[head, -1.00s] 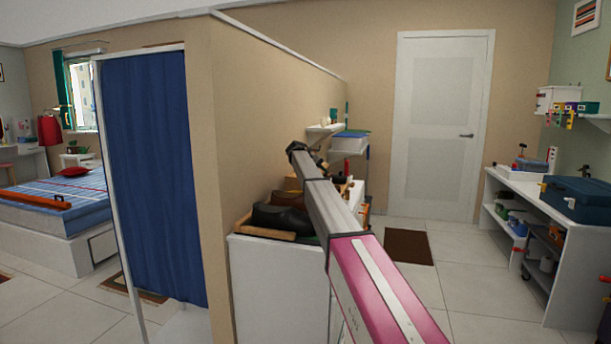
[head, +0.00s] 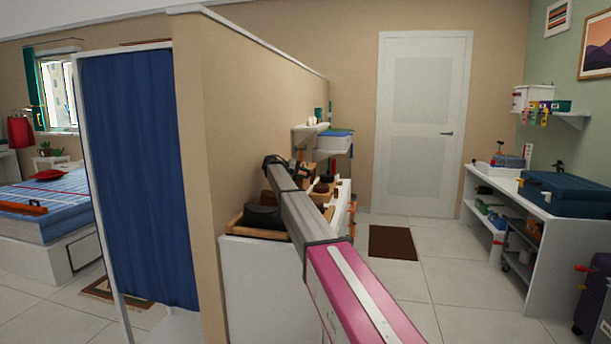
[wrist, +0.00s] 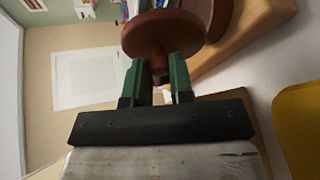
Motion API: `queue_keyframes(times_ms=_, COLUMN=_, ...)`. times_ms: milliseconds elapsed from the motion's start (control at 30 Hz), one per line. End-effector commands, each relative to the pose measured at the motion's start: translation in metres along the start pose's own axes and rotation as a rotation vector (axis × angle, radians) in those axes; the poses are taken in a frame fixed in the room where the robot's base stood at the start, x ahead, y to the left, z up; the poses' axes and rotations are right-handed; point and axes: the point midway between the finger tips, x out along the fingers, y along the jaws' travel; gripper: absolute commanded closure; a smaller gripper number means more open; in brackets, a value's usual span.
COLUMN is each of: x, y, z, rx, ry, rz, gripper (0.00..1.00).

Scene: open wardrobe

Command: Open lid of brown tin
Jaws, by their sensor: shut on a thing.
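My gripper (wrist: 159,68) has green fingers, shut on the knob under a round brown lid (wrist: 160,32) in the wrist view. The lid's disc lies across the fingertips at the top of the picture. A second rounded brown body (wrist: 217,16), apparently the tin, shows behind it to the right, cut off by the top edge. The lid looks set off to one side of this body; whether they still touch is unclear. In the head view my arm crosses the cabinet top and hides the fingers; a small brown round thing (head: 321,188) shows just right of it.
The white cabinet (head: 262,285) carries a wooden tray with a dark shoe-like object (head: 262,218) and other items close to my arm. A beige partition wall (head: 245,110) stands to the left.

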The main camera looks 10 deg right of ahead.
Motion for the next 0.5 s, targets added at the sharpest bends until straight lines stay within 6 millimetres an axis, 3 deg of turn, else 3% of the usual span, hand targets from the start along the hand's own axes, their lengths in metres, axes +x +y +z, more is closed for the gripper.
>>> queue_keyframes(times_ms=233, x=-0.0006, y=-0.0007, z=-0.0003, rx=0.0, ry=0.002, rz=-0.002, gripper=1.0)
queue_keyframes(times_ms=267, x=-0.0006, y=-0.0007, z=-0.0003, rx=0.0, ry=0.002, rz=-0.002, gripper=0.76)
queue_keyframes(times_ms=333, x=-0.0005, y=-0.0007, z=-0.0003, rx=0.0, ry=0.002, rz=-0.002, gripper=0.53)
queue_keyframes(times_ms=500, x=-0.0002, y=-0.0005, z=-0.0002, rx=0.0, ry=0.001, rz=-0.002, gripper=0.53)
